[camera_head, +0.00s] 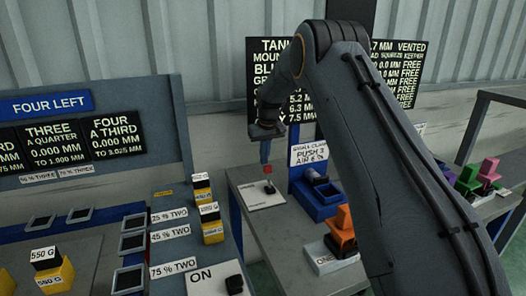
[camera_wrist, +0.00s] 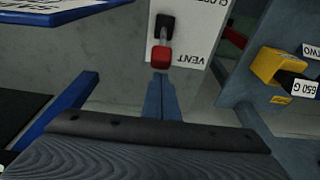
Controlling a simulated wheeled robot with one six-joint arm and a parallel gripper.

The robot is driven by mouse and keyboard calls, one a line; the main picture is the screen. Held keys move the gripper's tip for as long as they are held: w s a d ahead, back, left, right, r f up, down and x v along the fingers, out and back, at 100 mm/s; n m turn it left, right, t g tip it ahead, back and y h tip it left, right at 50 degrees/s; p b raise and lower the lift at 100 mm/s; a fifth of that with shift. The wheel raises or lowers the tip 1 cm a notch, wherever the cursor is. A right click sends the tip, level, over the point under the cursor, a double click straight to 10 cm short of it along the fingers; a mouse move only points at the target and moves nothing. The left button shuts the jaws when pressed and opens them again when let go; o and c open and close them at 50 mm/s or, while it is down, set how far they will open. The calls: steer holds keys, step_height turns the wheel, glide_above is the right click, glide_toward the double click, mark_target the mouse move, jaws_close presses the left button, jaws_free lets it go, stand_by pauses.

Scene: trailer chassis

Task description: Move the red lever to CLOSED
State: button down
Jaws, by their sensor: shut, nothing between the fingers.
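The red lever (camera_wrist: 160,57) has a red knob on a grey stem from a black base (camera_wrist: 165,24). It stands on a white plate (camera_wrist: 197,25) with VENT printed beside the knob and partly cut-off lettering starting "CLO" at the other end. The knob lies toward the VENT end. In the head view the red knob (camera_head: 267,169) shows just under my gripper (camera_head: 265,158). My gripper is shut and empty, its blue fingertips (camera_wrist: 160,78) right beside the knob. I cannot tell whether they touch it.
A blue block fixture (camera_head: 318,195) stands right of the lever plate, with orange and black blocks (camera_head: 341,230) nearer on the same grey bench. Yellow weights (camera_head: 210,222) sit on the bench to the left. My arm hides part of the right side.

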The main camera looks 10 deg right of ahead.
steer(key=shift+s+d+f+p, duration=0.1)
steer(key=shift+s+p, duration=0.05)
steer(key=shift+s, duration=0.3)
steer(key=shift+s+d+f+p, duration=0.1)
steer(key=shift+s+p, duration=0.05)
steer(key=shift+s, duration=0.25)
steer(key=shift+s+r, duration=0.1)
steer(key=shift+r, duration=0.05)
